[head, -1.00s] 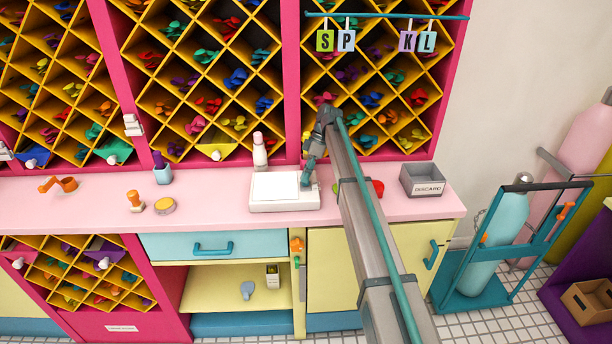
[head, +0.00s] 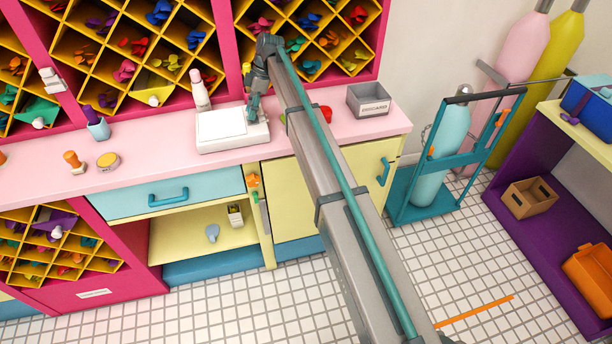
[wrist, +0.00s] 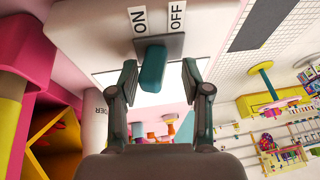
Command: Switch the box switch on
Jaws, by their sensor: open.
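The white box (head: 235,138) sits on the pink counter in the head view. Its switch shows in the wrist view: a teal lever (wrist: 151,67) on a dark plate, with an ON label (wrist: 139,19) at left and an OFF label (wrist: 177,16) at right. The lever sits toward the ON side of the plate in this picture. My gripper (wrist: 160,77) is open and empty, with one finger on each side of the lever. The left finger looks closer to it; I cannot tell if they touch. In the head view my gripper (head: 253,104) is at the box's right rear, hiding the switch.
A white bottle (head: 200,90) stands just behind the box. A grey discard bin (head: 368,100) and a red object (head: 326,113) are to the right on the counter. A teal cart with a cylinder (head: 442,150) stands right of the counter. The tiled floor is mostly clear.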

